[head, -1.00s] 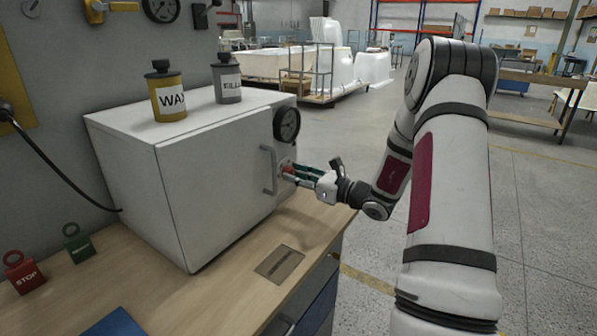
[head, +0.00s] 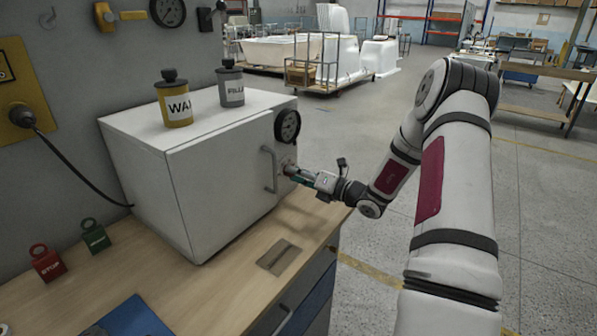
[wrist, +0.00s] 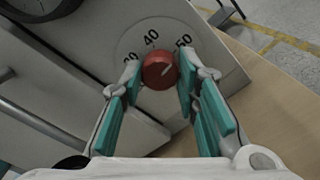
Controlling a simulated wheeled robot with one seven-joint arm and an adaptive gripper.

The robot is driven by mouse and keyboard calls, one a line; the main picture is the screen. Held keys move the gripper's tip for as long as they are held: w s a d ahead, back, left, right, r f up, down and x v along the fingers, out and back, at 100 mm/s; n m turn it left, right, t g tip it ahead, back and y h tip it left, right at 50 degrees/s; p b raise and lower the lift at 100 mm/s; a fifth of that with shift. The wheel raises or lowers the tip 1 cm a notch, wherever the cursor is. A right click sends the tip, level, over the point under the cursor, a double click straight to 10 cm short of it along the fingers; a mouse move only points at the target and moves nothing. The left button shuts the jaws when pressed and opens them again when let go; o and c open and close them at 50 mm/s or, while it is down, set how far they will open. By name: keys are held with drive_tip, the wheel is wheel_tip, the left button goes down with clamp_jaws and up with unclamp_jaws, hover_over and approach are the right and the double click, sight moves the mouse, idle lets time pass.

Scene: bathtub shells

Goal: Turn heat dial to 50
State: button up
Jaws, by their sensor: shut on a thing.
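The heat dial is a red round knob (wrist: 155,66) on the white oven's front panel, with 30, 40 and 50 printed around it. A pale line on the knob slants up and to the right, towards the 50. My gripper (wrist: 159,72) has its teal-padded fingers on either side of the knob, shut on it. In the head view my gripper (head: 291,172) reaches the panel right of the door handle, and its fingers largely hide the dial. The white oven (head: 225,160) stands on the wooden bench with its door closed.
A black round gauge (head: 287,126) sits above the dial, and the door handle (head: 268,169) is just left of it. A yellow WAX bottle (head: 175,98) and a grey bottle (head: 231,84) stand on the oven. Red and green tags (head: 47,263) are on the bench (head: 205,300).

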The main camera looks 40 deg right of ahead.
drive_tip(key=shift+f+m, duration=0.15)
drive_tip(key=shift+m, duration=0.45)
drive_tip(key=o, duration=1.2)
drive_tip(key=shift+c, duration=0.2)
drive_tip(key=v, duration=1.2)
